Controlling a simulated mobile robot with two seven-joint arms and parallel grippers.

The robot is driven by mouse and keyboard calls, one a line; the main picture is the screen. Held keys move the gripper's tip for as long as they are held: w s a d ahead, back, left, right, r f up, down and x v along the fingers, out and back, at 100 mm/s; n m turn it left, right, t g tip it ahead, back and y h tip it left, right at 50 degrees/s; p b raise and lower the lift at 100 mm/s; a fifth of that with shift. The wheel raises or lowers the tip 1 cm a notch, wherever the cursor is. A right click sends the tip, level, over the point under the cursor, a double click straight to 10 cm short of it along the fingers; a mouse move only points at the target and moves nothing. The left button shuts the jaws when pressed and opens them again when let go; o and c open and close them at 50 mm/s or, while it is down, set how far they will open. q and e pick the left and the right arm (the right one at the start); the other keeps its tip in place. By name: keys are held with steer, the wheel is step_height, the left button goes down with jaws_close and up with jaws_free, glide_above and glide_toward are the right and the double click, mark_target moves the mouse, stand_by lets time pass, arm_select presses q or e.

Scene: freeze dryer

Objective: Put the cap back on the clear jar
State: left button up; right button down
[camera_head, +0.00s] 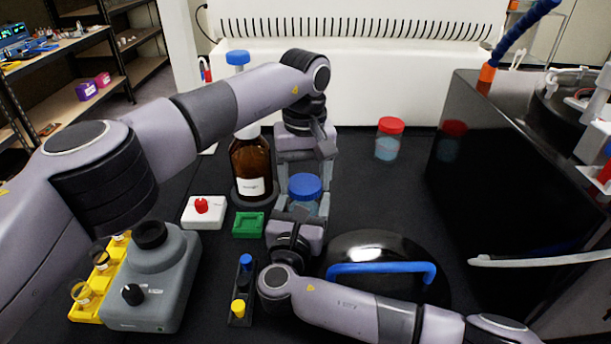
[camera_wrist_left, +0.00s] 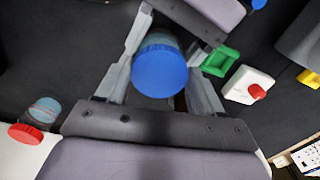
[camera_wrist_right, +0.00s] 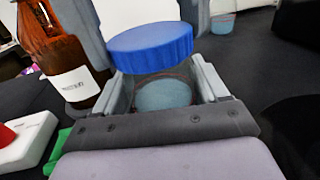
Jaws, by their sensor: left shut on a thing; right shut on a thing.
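The blue cap (camera_head: 305,185) is between the fingers of my left gripper (camera_head: 304,182), which reaches down from above and is shut on it. The clear jar (camera_head: 304,208) with pale blue contents is directly below the cap, upright, held by my right gripper (camera_head: 303,212) from the front. In the right wrist view the cap (camera_wrist_right: 150,44) sits over the jar (camera_wrist_right: 163,95) and looks slightly tilted; whether they touch cannot be told. In the left wrist view the cap (camera_wrist_left: 160,72) hides most of the jar.
A brown bottle (camera_head: 251,165) stands close left of the grippers. A red-capped jar (camera_head: 389,140) stands at the back right. A green block (camera_head: 248,224), a white box with a red knob (camera_head: 204,212) and a grey mixer (camera_head: 152,275) lie left. A black dome with a blue handle (camera_head: 380,268) is front right.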

arm_select(q)
steer(key=m, duration=0.5)
steer(key=shift+a, duration=0.1)
steer(key=m, duration=0.3)
steer(key=o, duration=1)
steer(key=shift+r, duration=2.3)
steer(key=shift+c, duration=0.3)
